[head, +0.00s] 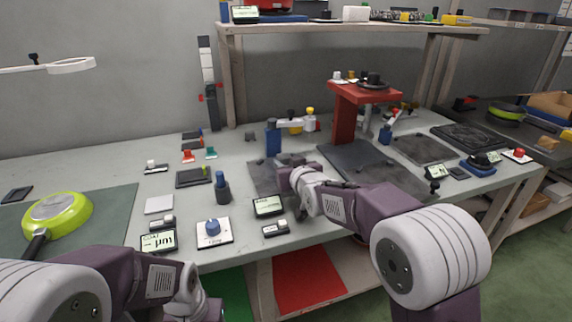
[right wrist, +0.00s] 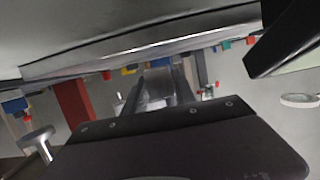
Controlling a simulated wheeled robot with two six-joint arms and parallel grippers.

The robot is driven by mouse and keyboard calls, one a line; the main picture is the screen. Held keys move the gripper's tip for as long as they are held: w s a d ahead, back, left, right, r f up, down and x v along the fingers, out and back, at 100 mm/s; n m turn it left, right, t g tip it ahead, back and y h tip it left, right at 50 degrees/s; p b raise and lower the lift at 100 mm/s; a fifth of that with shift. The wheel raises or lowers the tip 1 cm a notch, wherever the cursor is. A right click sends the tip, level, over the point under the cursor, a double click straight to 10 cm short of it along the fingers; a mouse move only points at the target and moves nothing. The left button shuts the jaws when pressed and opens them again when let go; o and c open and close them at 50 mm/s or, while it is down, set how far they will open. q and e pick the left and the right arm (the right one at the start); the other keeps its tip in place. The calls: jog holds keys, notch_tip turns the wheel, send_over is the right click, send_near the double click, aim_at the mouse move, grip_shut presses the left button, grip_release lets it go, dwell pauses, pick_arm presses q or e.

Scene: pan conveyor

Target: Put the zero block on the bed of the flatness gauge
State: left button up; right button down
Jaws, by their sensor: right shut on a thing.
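My right gripper (head: 280,163) reaches over a dark grey plate (head: 262,182) in the middle of the table. Beside this plate stands a blue post (head: 273,140) with an arm, which looks like the flatness gauge and its bed. In the right wrist view my fingers (right wrist: 158,84) are shut on a small grey block (right wrist: 157,90), taken to be the zero block. In the head view the block is hardly visible, and whether it touches the plate cannot be told. My left gripper (head: 200,308) is low at the front edge, its fingers not clear.
A red stand (head: 345,115) and a larger dark plate (head: 345,160) are right of the gripper. A green pan (head: 55,218) lies on a mat at left. A shelf (head: 350,30) hangs behind.

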jog(key=c, duration=1)
grip_release()
jog(key=shift+r+p, duration=0.35)
jog(key=shift+r, duration=0.05)
jog(key=shift+r+p, duration=0.55)
jog(key=shift+r, duration=0.05)
jog(key=shift+s+d+f+b, duration=0.2)
jog(key=shift+s+f+b, duration=0.05)
jog(key=shift+s+b, duration=0.45)
jog(key=b+v, duration=0.1)
jog(key=v, duration=0.9)
jog(key=shift+s+d+r, duration=0.1)
jog(key=shift+s+r, duration=0.05)
jog(key=shift+s, duration=0.05)
